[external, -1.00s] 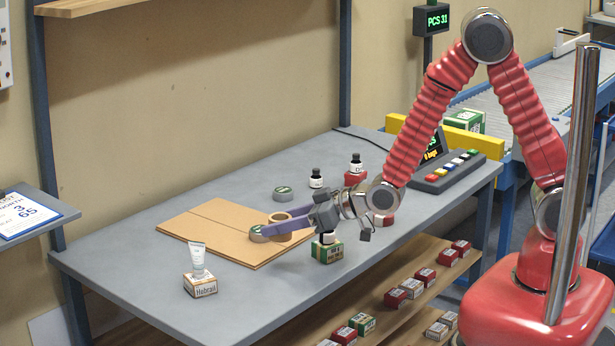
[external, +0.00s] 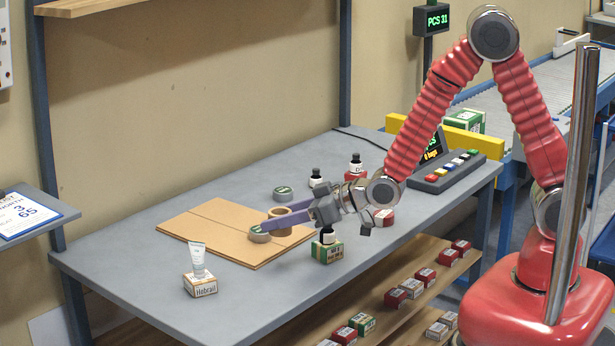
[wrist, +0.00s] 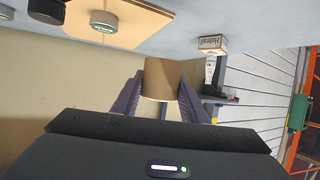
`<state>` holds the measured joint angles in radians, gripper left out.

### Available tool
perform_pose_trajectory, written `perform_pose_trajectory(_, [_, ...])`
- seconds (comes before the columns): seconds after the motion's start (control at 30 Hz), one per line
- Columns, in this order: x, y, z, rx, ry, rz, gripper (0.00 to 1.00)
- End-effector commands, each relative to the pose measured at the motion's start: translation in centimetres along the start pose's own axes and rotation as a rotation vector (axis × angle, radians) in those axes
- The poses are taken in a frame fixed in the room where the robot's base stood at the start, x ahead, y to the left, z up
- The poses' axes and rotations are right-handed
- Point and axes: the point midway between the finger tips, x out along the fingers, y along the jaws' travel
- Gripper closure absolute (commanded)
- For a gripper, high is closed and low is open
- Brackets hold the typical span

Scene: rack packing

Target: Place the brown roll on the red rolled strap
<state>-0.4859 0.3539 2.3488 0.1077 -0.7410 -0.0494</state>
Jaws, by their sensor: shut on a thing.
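The brown roll (external: 281,229) is between the purple fingers of my gripper (external: 278,223), which is shut on it. In the external view they overlap the cardboard; the wrist view shows the roll (wrist: 160,78) held between both fingers, seemingly clear of the surface. A red, round-looking piece with a pale label (external: 384,217), probably the red rolled strap, sits on the table right of my wrist, partly hidden by the arm. My gripper is well to its left. Another red thing (external: 352,177) lies under a bottle farther back; its shape is unclear.
A grey roll (external: 259,237) lies on the cardboard (external: 205,228) beside my fingertips. Another roll (external: 283,194) and dark-capped bottles (external: 316,179) stand behind. A bottle on a green box (external: 327,252) is close below my wrist. A tube stands on a small box (external: 201,287).

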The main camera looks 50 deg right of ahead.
Motion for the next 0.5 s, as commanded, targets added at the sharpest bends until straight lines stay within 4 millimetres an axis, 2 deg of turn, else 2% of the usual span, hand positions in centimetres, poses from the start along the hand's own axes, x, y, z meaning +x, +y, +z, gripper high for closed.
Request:
perform_pose_trajectory(0.13, [0.0,0.5,0.0,0.003,0.0,0.007,0.83])
perform_pose_trajectory(0.27, [0.1,2.3,-0.1,0.014,0.001,0.035,0.83])
perform_pose_trajectory(0.37, [0.0,4.8,-0.2,0.03,0.001,0.072,0.83])
perform_pose_trajectory(0.5, [-0.4,9.4,-0.5,0.059,0.002,0.142,0.83])
